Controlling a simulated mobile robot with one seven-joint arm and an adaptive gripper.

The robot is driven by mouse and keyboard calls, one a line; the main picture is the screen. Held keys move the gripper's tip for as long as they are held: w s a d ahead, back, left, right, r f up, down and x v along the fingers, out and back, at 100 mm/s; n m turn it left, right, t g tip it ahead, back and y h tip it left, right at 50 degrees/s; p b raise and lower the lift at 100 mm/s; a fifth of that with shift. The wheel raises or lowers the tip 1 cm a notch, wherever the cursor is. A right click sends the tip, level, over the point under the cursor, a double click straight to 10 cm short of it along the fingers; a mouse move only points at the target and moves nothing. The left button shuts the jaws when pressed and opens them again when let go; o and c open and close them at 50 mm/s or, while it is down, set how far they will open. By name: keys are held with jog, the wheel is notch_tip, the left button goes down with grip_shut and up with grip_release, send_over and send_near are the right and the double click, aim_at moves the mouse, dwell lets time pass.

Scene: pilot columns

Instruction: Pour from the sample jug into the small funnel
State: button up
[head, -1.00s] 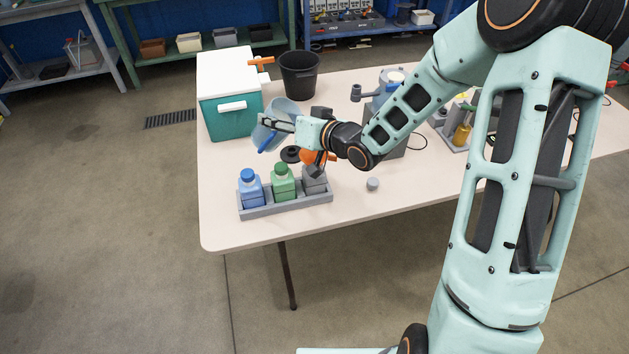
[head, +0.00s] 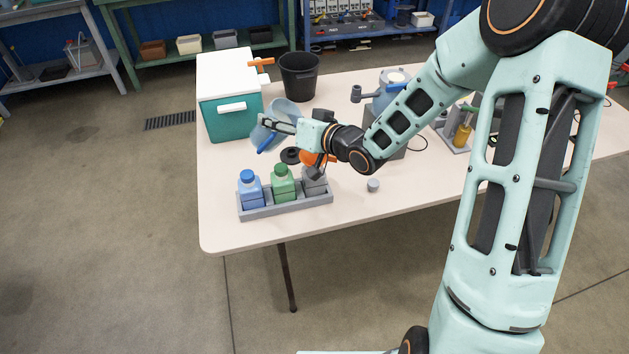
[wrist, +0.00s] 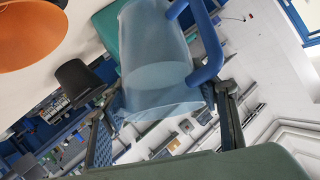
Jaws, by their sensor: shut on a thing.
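The sample jug (head: 287,108) is translucent pale blue with a darker blue handle. It is held tilted above the table, in front of the teal box. My gripper (head: 268,122) is shut on the jug; in the wrist view the fingers flank the jug (wrist: 155,60) near its handle (wrist: 208,45). An orange funnel (head: 308,157) shows under my wrist in the head view, partly hidden by it. In the wrist view its wide orange cone (wrist: 28,35) is at the top left, apart from the jug.
A grey rack (head: 288,208) with blue (head: 250,187), green (head: 283,183) and grey bottles stands below my gripper. A teal box (head: 231,110) and black bin (head: 299,77) stand behind. A dark ring (head: 289,155) lies nearby. The table's front right is mostly clear.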

jog(key=shift+f+m+t+y+b, duration=0.2)
jog(key=shift+m+t+y+b, duration=0.3)
jog(key=shift+b, duration=1.05)
dwell(2.1)
jog(key=shift+f, duration=0.15)
dwell(0.6)
jog(key=shift+d+f+y+b, duration=0.1)
jog(key=shift+f+y+b, duration=0.15)
jog(key=shift+b, duration=0.5)
jog(key=shift+r+t+y, duration=0.2)
jog(key=shift+t+y, duration=0.05)
jog(key=shift+t, duration=0.05)
jog(key=shift+f+b, duration=0.2)
jog(key=shift+b, duration=0.35)
jog(key=shift+f+m+b, duration=0.2)
jog(key=shift+m+b, duration=0.1)
jog(key=shift+b, duration=0.25)
jog(key=shift+d+t+y, duration=0.1)
jog(key=shift+t+y, duration=0.2)
jog(key=shift+r, duration=0.15)
